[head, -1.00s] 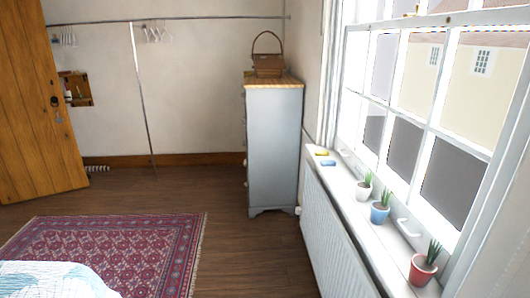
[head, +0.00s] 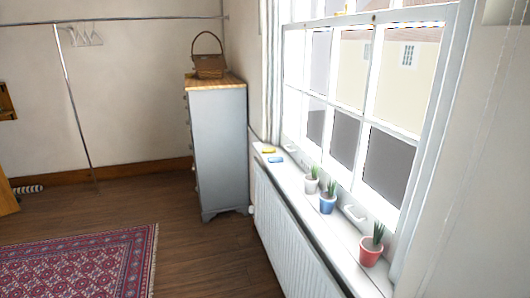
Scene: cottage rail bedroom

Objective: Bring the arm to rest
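Neither of my arms nor either gripper shows in the head view. Nothing held can be seen.
A grey chest of drawers (head: 219,150) with a wicker basket (head: 208,66) on top stands by the far wall. A window sill (head: 318,221) holds a white pot (head: 311,185), a blue pot (head: 327,204) and a red pot (head: 370,252). A patterned rug (head: 85,268) lies on open wooden floor (head: 190,250).

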